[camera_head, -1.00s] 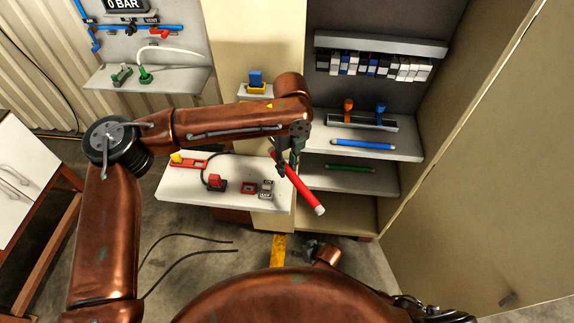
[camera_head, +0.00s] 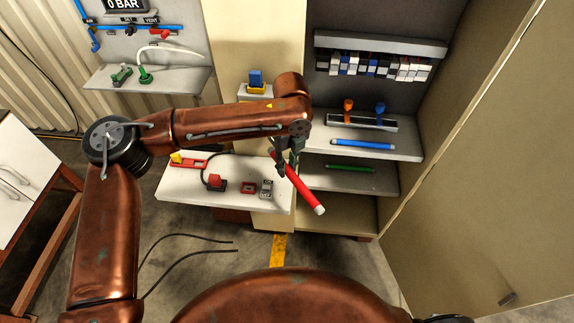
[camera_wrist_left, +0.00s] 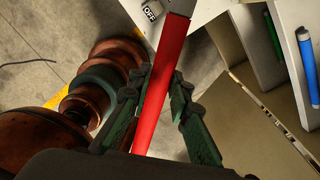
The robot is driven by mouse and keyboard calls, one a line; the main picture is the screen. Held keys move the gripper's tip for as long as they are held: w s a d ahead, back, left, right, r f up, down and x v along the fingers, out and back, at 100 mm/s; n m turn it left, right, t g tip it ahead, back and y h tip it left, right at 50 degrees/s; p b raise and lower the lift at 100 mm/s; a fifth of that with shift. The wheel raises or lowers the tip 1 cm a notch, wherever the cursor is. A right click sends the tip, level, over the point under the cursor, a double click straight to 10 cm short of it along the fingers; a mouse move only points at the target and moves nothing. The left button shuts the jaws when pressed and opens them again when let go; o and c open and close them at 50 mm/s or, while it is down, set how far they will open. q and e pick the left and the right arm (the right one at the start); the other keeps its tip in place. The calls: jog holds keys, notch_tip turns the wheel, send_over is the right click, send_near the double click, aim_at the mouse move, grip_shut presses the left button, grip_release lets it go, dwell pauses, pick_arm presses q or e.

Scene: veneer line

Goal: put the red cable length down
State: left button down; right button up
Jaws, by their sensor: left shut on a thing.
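The red cable length (camera_head: 300,187) is a straight red rod with a pale end cap. My left gripper (camera_head: 287,160) is shut on it near its upper end, and the rod slants down to the right beside the right edge of the white work shelf (camera_head: 185,188). In the left wrist view the red cable length (camera_wrist_left: 165,75) runs between the green fingers of my left gripper (camera_wrist_left: 160,95). A blue cable length (camera_head: 362,144) lies on the upper cabinet shelf and a green one (camera_head: 350,168) on the shelf below. My right gripper is not in view.
The white work shelf carries a red switch block (camera_head: 217,182) and small red and grey parts. The cabinet shelf (camera_head: 400,150) has free room around the blue length. An open cabinet door (camera_head: 480,190) stands at the right. Two black cables (camera_head: 190,240) lie on the floor.

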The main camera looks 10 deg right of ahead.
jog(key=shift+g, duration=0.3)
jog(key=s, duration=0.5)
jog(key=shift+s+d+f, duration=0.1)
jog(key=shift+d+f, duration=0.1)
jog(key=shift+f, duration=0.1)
pick_arm(q)
jog(key=shift+w+a+f+n, duration=0.1)
jog(key=shift+a+f+n, duration=0.05)
jog(key=shift+a+n, duration=0.5)
jog(key=s+a+f+n, duration=0.2)
jog(key=a+n, duration=1.1)
jog(key=n, duration=0.1)
jog(key=s+a+f+n+h, duration=0.1)
jog(key=s+a+f+n, duration=0.2)
jog(key=a+n, duration=1)
jog(key=shift+s+n, duration=0.15)
jog(key=shift+n, duration=1.1)
jog(key=shift+a, duration=0.1)
